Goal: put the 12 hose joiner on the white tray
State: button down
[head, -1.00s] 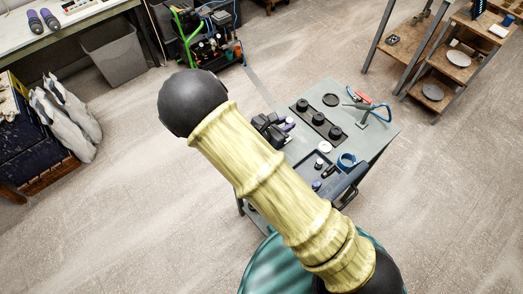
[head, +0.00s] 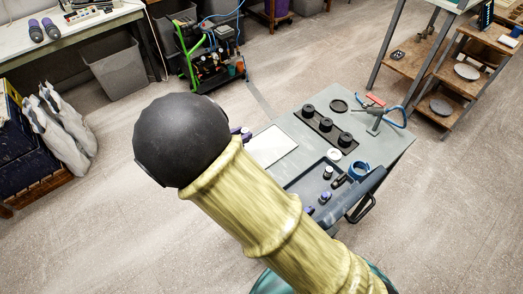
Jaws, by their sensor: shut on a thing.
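The white tray (head: 270,147) lies flat on the grey bench top, left of the black row of round holders. Its surface that shows is bare. My gripper (head: 238,131) is almost wholly hidden behind the black joint of my arm, just left of the tray. A small purple piece, seemingly the hose joiner (head: 246,137), shows at its edge. My gripper is shut on it. Its height above the bench cannot be told.
A dark shallow bin (head: 290,187) with small purple and black parts is at the bench's front. A clamp with blue hose (head: 376,115) stands at the far right corner.

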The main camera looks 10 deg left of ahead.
notch_tip(320, 180, down, 6)
jog(key=shift+f, duration=0.1)
dwell(0.4)
jog(key=shift+f, duration=1.85)
jog(key=shift+f, duration=0.15)
jog(key=c, duration=1.3)
grip_release()
jog(key=shift+o, duration=0.2)
